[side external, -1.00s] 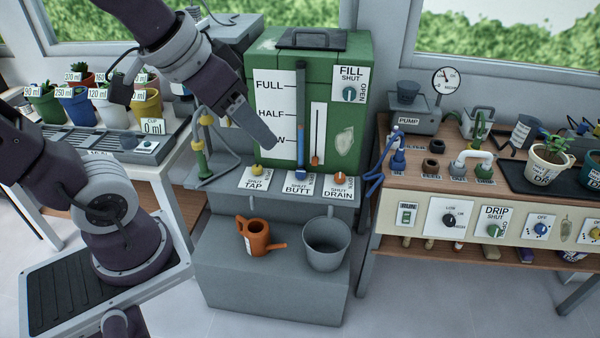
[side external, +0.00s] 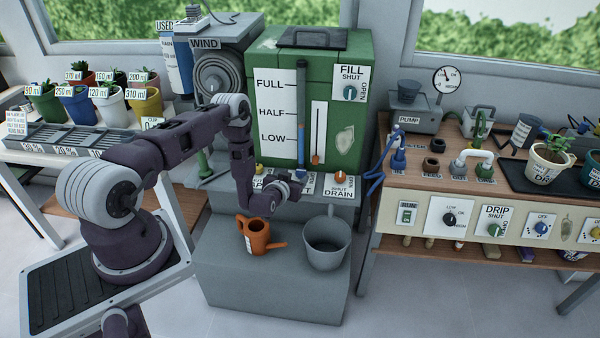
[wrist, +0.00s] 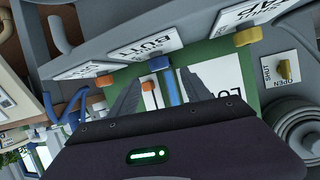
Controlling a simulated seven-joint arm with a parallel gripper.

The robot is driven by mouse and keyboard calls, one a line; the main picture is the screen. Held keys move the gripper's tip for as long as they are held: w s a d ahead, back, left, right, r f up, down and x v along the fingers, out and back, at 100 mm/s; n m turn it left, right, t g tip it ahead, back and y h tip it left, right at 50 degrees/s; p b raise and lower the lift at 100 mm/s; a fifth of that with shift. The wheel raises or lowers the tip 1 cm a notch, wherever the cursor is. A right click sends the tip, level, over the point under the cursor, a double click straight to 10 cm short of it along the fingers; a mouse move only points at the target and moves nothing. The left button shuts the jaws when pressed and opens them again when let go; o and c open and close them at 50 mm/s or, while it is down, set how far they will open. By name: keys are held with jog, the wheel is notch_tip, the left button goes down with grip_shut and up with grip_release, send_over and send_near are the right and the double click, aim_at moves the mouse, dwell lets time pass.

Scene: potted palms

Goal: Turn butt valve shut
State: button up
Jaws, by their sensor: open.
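The butt valve is a blue knob (side external: 301,174) on a white plate marked BUTT, on the grey ledge in front of the green water tank (side external: 262,105). In the wrist view the blue knob (wrist: 160,48) lies just beyond my fingertips. My gripper (side external: 291,187) is low over the ledge at this plate and covers part of it. In the wrist view my gripper (wrist: 162,76) has its two dark fingers apart with nothing between them. The fingers look apart from the knob. I cannot read the knob's setting.
An orange drain knob (side external: 340,178) is right of the butt valve, and a yellow tap knob (side external: 258,168) is left. Below stand an orange watering can (side external: 257,238) and a grey bucket (side external: 326,245). The tank front is close behind my gripper.

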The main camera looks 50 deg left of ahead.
aim_at(302, 171)
jog(key=x, duration=0.6)
jog(key=shift+w+a, duration=0.15)
jog(key=shift+w, duration=0.1)
jog(key=shift+c, duration=0.3)
grip_shut()
jog(key=shift+f, duration=0.1)
jog(key=n+g+y, duration=0.3)
jog(key=shift+w+d+n, duration=0.2)
jog(key=shift+d+n, duration=0.1)
jog(key=shift+w+n+g+y, duration=0.15)
jog(key=shift+n+g+y, duration=0.85)
jog(key=shift+n+g, duration=0.85)
jog(key=shift+g, duration=0.25)
